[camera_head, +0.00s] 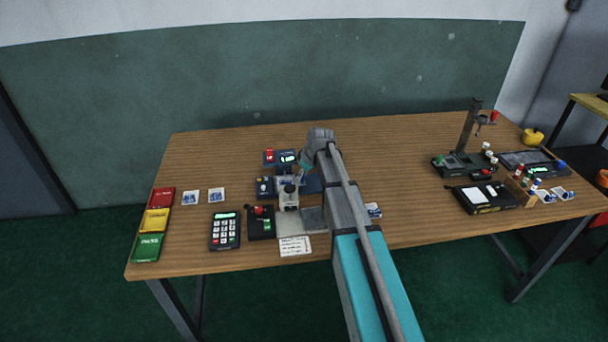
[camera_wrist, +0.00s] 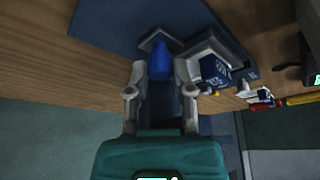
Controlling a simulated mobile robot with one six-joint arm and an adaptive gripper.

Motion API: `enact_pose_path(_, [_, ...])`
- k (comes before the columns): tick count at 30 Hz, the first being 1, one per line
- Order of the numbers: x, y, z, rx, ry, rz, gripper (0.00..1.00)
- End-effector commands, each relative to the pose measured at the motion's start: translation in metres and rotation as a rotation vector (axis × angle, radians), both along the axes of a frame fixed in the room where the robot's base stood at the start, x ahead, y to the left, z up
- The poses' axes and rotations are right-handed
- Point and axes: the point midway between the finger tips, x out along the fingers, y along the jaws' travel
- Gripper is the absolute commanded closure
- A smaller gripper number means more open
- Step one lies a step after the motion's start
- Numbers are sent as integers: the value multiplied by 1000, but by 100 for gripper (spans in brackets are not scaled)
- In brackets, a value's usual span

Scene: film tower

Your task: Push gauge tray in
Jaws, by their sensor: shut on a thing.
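In the wrist view my gripper (camera_wrist: 160,72) is shut on a small blue piece (camera_wrist: 160,60), with one finger on each side of it. The blue piece stands against a small grey plate (camera_wrist: 152,40) beside a dark blue panel (camera_wrist: 110,18). I cannot tell for certain which part is the gauge tray. In the head view my gripper (camera_head: 302,174) is low over the table at a gauge station, and my arm hides part of it. A pale upright fixture with a black top (camera_head: 288,196) stands just in front of the gripper. The contact itself is hidden there.
A unit with a green display (camera_head: 287,157) sits behind the fixture. A keypad (camera_head: 224,230) and a red-knobbed black box (camera_head: 261,222) are left of it.

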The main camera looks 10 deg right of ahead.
Motion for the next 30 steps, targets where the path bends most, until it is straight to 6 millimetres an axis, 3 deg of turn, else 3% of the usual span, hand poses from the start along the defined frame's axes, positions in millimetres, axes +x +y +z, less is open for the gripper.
enact_pose_path(7, [1, 3, 0, 13, -1, 1, 100])
enact_pose_path(8, [1, 3, 0, 13, -1, 1, 68])
enact_pose_path(13, [0, 0, 0, 13, -1, -3, 36])
enact_pose_path(30, [0, -4, 2, 8, -1, -8, 35])
